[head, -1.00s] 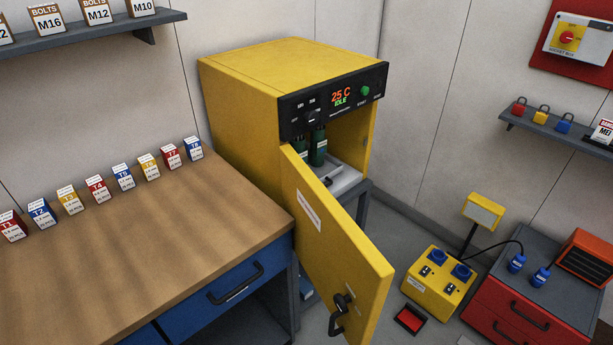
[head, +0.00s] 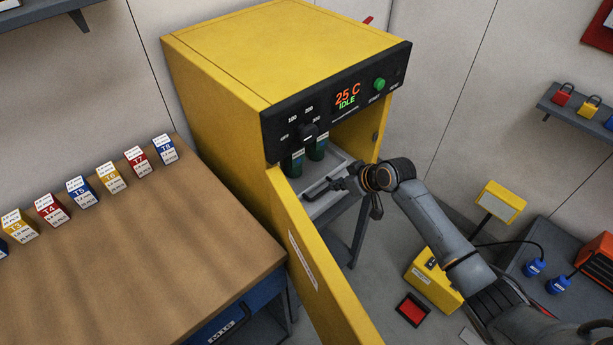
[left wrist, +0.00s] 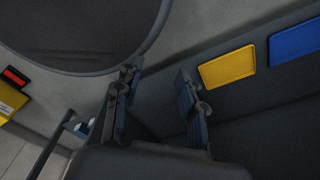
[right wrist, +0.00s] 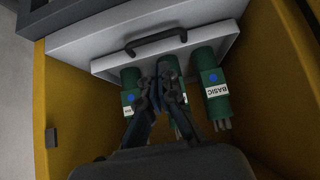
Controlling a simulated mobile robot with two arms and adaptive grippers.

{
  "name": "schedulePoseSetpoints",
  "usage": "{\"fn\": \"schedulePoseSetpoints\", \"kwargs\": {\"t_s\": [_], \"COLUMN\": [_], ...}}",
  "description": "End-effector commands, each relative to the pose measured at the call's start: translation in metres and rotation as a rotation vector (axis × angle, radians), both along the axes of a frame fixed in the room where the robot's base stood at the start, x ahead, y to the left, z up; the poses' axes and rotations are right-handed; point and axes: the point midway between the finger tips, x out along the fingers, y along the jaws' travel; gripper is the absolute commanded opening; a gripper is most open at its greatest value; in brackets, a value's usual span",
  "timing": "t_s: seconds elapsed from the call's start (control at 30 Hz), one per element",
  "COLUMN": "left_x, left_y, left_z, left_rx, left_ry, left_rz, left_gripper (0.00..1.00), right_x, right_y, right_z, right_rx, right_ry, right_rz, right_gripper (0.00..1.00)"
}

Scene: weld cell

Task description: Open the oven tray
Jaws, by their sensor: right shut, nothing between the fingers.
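The yellow oven (head: 225,125) stands with its door (head: 315,275) swung open. The grey oven tray (head: 335,205) lies low in the opening and has a dark bar handle (head: 322,186); it also shows in the right wrist view (right wrist: 105,67), with its handle (right wrist: 155,40). Green canisters (right wrist: 215,80) marked BASIC stand at the tray. My right gripper (head: 346,184) is beside the handle in the head view. In the right wrist view its fingers (right wrist: 163,68) are shut and empty, close to the handle; contact is unclear. My left gripper (left wrist: 155,85) is open and empty, away from the oven.
A wooden workbench (head: 130,260) with several small labelled boxes stands left of the oven. The open door hangs between the bench and my right arm. A yellow socket box (head: 430,280) and a red pad (head: 412,310) are on the floor at the right.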

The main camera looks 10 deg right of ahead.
Motion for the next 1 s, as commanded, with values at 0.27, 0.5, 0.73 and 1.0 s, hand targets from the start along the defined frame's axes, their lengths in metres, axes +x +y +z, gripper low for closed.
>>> {"fn": "schedulePoseSetpoints", "kwargs": {"t_s": [0.27, 0.5, 0.73, 1.0], "left_x": [-0.010, -0.011, -0.003, -0.003], "left_y": [0.000, 0.001, 0.000, 0.000], "left_z": [0.001, -0.001, -0.005, -0.005], "left_rx": [0.001, 0.001, 0.000, 0.000], "left_ry": [0.013, 0.015, 0.005, 0.004], "left_rz": [0.000, 0.000, 0.000, -0.001], "left_gripper": [0.40, 0.40, 0.40, 0.40], "right_x": [0.018, 0.039, 0.052, 0.055], "right_y": [0.013, 0.027, 0.036, 0.038], "right_z": [-0.023, -0.051, -0.068, -0.073], "right_rx": [0.003, 0.003, 0.002, 0.001], "right_ry": [0.002, 0.001, -0.001, -0.001], "right_rz": [-0.001, -0.002, -0.001, -0.001], "right_gripper": [0.00, 0.00, 0.00, 0.00]}}
